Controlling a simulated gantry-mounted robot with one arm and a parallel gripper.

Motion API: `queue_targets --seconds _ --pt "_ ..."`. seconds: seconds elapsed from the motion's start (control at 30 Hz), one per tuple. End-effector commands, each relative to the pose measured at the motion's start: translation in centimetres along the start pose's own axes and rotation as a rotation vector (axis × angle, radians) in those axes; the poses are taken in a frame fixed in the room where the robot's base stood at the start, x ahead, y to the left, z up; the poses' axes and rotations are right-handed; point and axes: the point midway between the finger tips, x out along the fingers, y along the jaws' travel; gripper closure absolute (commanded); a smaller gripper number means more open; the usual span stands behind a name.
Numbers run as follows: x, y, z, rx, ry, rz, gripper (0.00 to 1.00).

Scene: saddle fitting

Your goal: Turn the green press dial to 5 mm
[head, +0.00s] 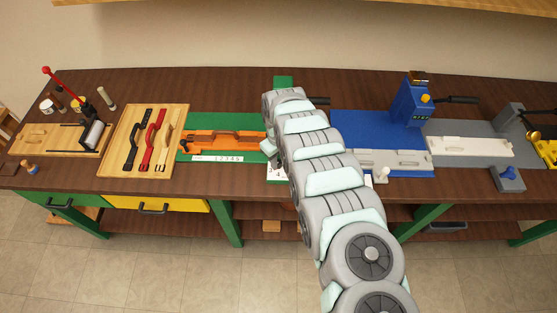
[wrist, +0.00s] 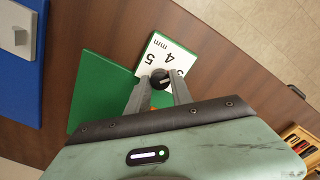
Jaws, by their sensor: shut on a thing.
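A round black dial knob (wrist: 160,77) sits at the plate's edge. My gripper (wrist: 161,84) is shut on this knob, one grey finger on each side. Which mark the knob points at is too small to tell. In the head view my arm covers most of the press; its green top (head: 283,80) and part of the white plate (head: 276,173) show.
Left of the press, an orange fixture (head: 218,140) stands on a green mat with a numbered strip. To the right are a blue machine (head: 408,102) on a blue base and a white bar (head: 468,147). A board with several straps (head: 112,145) lies farther left.

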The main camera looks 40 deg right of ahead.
Motion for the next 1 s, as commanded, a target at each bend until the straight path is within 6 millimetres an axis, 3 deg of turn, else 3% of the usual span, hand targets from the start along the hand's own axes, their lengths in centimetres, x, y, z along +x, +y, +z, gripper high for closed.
queue_targets --seconds 1.0 --pt "0.03 -0.02 0.02 -0.966 0.0 -0.001 1.0"
